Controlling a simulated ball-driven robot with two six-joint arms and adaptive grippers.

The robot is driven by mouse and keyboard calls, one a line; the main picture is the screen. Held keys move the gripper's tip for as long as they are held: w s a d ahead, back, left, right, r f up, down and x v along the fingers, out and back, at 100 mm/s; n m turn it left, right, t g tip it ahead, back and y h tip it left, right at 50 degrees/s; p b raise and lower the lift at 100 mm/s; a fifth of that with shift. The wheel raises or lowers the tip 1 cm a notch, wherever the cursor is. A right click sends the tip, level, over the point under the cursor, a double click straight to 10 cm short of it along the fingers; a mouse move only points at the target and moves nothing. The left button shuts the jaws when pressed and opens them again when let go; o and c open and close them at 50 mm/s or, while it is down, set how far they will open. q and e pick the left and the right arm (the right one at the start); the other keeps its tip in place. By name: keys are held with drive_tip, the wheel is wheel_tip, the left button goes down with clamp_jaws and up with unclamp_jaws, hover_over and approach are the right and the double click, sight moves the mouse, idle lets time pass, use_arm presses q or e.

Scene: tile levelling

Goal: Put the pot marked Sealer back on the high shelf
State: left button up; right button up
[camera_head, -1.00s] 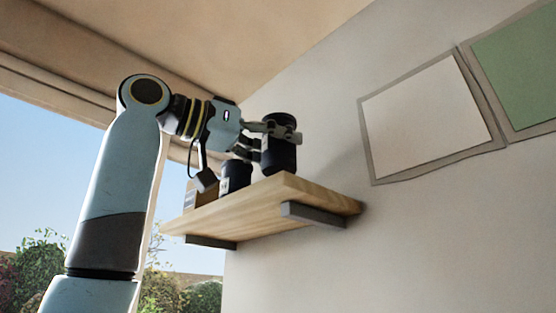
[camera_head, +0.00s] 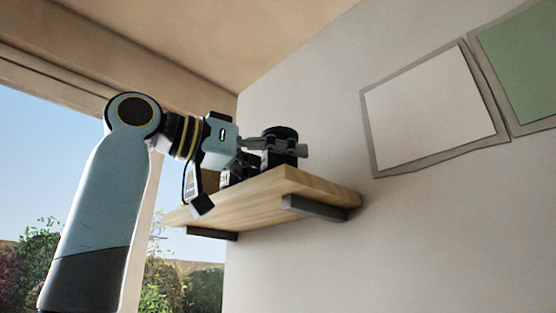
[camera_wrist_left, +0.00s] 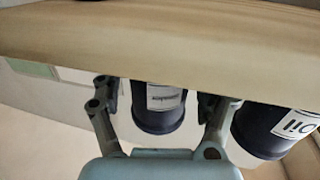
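A dark pot (camera_head: 280,133) stands at the near right end of the wooden shelf (camera_head: 250,199); the shelf edge hides its foot in the head view. In the left wrist view, where things look upside down, this pot (camera_wrist_left: 158,110) has a pale label too blurred to read for sure. My left gripper (camera_head: 285,148) is around it; in the left wrist view its fingers (camera_wrist_left: 160,107) stand on either side with a small gap at each. The gripper looks open. My right gripper is not in view.
Another dark pot, marked Oil (camera_wrist_left: 270,130), stands close beside the gripper in the left wrist view. The wall with framed panels (camera_head: 430,108) rises behind, and a window is at the left.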

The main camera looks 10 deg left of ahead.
use_arm(q)
drive_tip(key=shift+r, duration=0.15)
drive_tip(key=shift+s+a, duration=0.25)
drive_tip(key=shift+a, duration=0.05)
drive_tip(key=b+v, duration=0.4)
drive_tip(key=v, duration=0.7)
drive_tip(key=shift+s, duration=0.15)
